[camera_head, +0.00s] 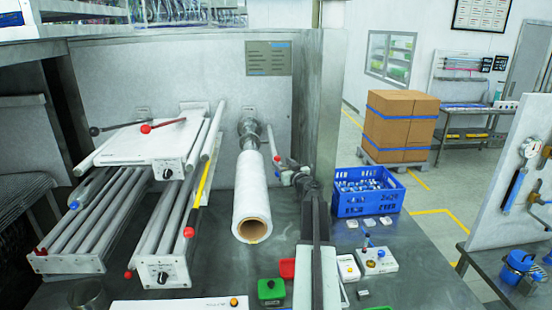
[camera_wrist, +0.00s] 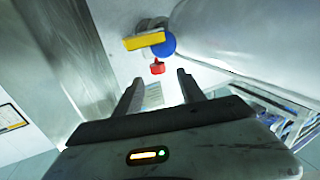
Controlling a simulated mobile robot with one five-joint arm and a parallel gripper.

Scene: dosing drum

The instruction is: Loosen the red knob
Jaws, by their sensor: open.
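A small red knob (camera_wrist: 157,67) shows in the wrist view, ahead of my gripper (camera_wrist: 159,82) and just beyond the gap between its fingertips. A blue disc (camera_wrist: 163,44) and a yellow block (camera_wrist: 143,41) are right above it in the picture. My gripper is open, with nothing between its fingers, and appears apart from the knob. In the head view my gripper (camera_head: 289,172) is right of the white roll, near a small red tip (camera_head: 277,159) on a pale rod. I cannot tell whether that tip is the same knob.
The large white roll (camera_head: 250,199) is close on the left in the head view. A grey metal post (camera_head: 318,105) stands behind my arm. A blue crate (camera_head: 369,206) and small blocks lie to the right. Racks of rollers (camera_head: 163,240) fill the left.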

